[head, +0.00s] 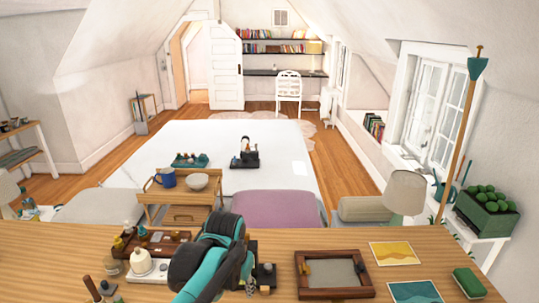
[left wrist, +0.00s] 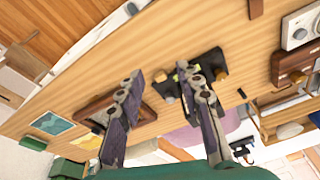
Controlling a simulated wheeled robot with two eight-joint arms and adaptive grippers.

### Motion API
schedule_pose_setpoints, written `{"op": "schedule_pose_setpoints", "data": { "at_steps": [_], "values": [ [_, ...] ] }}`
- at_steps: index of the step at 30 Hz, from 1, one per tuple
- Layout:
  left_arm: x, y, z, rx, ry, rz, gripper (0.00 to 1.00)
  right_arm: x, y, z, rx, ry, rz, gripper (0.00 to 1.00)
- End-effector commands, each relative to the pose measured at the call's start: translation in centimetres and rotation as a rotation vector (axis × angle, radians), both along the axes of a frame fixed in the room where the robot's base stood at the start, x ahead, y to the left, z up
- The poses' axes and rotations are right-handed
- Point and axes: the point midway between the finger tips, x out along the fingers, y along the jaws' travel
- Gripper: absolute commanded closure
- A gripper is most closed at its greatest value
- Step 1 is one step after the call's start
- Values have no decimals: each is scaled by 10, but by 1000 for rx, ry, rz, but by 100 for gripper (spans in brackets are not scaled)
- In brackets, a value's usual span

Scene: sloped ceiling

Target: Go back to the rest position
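My left gripper (head: 243,272), teal and black, is over the front wooden table (head: 340,240) in the head view. In the left wrist view its two fingers are spread apart, with nothing between the fingertips (left wrist: 160,80). A black stand-like object (left wrist: 206,70) shows behind one finger there, and a brown tray (left wrist: 92,106) behind the other. I cannot tell the height of the gripper above the table. My right gripper is in neither view.
On the table, the wooden tray (head: 303,288) lies right of my arm, with picture cards (head: 391,253) and a green box (head: 469,282) beyond. A white device (head: 148,264) and brown rack (head: 160,241) stand left. A small shelf (head: 152,190) with a blue mug (head: 166,178) stands behind.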

Motion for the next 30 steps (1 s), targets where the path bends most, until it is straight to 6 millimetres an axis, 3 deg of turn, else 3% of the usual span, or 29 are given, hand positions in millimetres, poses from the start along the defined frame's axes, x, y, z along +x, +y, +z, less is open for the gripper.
{"op": "schedule_pose_setpoints", "data": {
  "at_steps": [5, 9, 15, 20, 30],
  "values": [
    [-48, 41, 2, -36, -124, 106, 64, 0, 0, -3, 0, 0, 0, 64],
    [-87, 70, -8, -65, -235, 195, 64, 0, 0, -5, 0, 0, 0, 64],
    [-124, 94, -29, -92, -358, 288, 64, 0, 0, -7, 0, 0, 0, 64],
    [-135, 101, -39, -100, -400, 319, 64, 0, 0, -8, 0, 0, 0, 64],
    [-136, 101, -39, -102, -406, 323, 64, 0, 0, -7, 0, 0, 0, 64]
  ]
}}
